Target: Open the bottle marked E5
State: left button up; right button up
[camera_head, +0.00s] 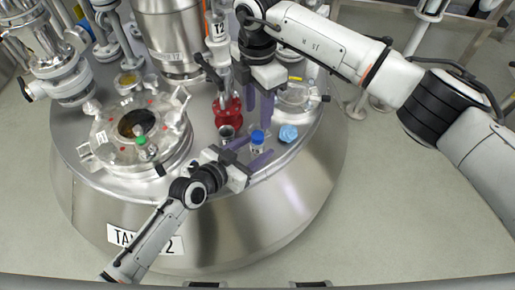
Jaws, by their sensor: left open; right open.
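A small bottle with a blue cap (258,136) stands upright on the steel tank's top near its front edge. I cannot read a mark E5 on it. My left gripper (259,147) is open, with its purple fingers on either side of this bottle; whether they touch it cannot be told. My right gripper (259,119) is open and empty, fingers pointing down, just above and behind the blue cap. The bottle's lower part is partly hidden by the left fingers.
A light blue cap-like item (288,133) lies right of the bottle. A dark jar (226,131) and a red vessel (228,112) stand to its left. A round hatch (112,150), with a green-capped item (141,140) on it, is further left. Pipes crowd the back.

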aim_at(257, 135)
pick_arm(q)
jog(key=shift+x, duration=0.9)
jog(key=shift+c, duration=0.3)
grip_shut()
pick_arm(e)
jog(key=m, duration=0.4)
jog(key=shift+a, duration=0.1)
jog(key=m, duration=0.4)
jog(key=shift+m, duration=0.4)
jog(key=shift+f, duration=4)
